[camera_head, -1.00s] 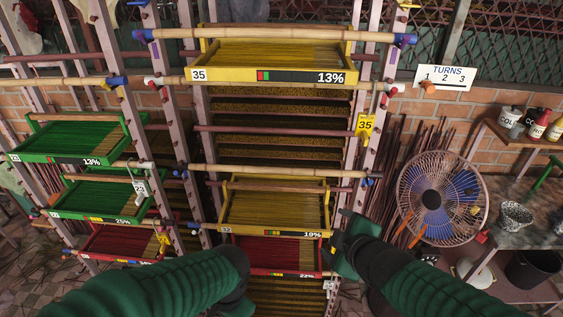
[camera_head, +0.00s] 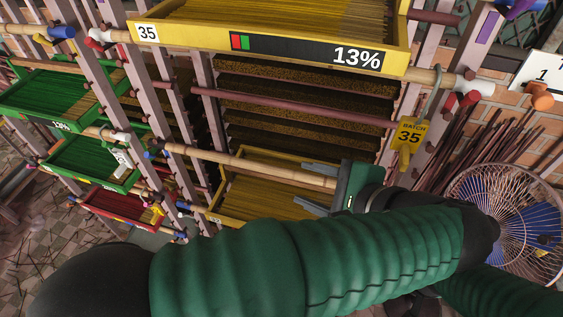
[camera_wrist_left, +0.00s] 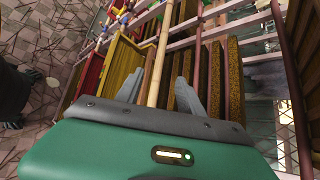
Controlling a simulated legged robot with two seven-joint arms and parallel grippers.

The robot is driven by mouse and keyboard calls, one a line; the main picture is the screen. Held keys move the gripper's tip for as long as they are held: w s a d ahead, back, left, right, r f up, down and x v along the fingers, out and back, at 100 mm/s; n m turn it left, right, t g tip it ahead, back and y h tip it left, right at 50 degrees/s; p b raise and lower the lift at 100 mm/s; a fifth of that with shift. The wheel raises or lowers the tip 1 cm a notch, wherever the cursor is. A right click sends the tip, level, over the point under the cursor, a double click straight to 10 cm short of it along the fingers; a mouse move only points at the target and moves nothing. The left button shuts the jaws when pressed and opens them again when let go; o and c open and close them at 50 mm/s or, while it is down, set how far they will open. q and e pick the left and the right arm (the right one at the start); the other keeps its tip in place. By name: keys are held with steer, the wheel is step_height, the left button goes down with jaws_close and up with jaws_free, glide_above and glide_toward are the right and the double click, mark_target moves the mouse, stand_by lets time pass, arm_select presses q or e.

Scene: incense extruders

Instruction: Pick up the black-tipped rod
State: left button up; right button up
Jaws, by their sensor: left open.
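That gripper is open, at the right part of this rod, fingers pointing left. In the left wrist view the bamboo rod (camera_wrist_left: 160,60) runs between the two spread fingers of the gripper (camera_wrist_left: 158,82), with no grip visible. My right gripper is out of view; only part of my right arm shows at the lower right.
A large yellow tray (camera_head: 270,38) marked 35 and 13% is above. Green trays (camera_head: 65,92) and a red tray (camera_head: 115,208) are at left. A fan (camera_head: 510,220) stands at right.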

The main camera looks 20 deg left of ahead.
arm_select(q)
glide_toward(265, 168)
steer(key=x, duration=0.2)
steer(key=p+x, duration=0.1)
steer(key=x, duration=0.1)
steer(key=shift+w+f, duration=0.2)
steer(key=shift+w, duration=0.25)
steer(key=shift+s+p+x, duration=0.25)
steer(key=shift+p+x, duration=0.6)
steer(key=shift+x, duration=0.4)
steer(key=shift+w+a+f, duration=0.1)
steer(key=shift+a+f, duration=0.25)
steer(key=shift+w+a+f, duration=0.15)
steer(key=shift+a, duration=0.25)
steer(key=shift+w+a, duration=0.15)
steer(key=shift+c, duration=0.7)
steer(key=shift+a+f, duration=0.1)
steer(key=c, duration=0.5)
jaws_close()
steer(key=shift+d, duration=0.5)
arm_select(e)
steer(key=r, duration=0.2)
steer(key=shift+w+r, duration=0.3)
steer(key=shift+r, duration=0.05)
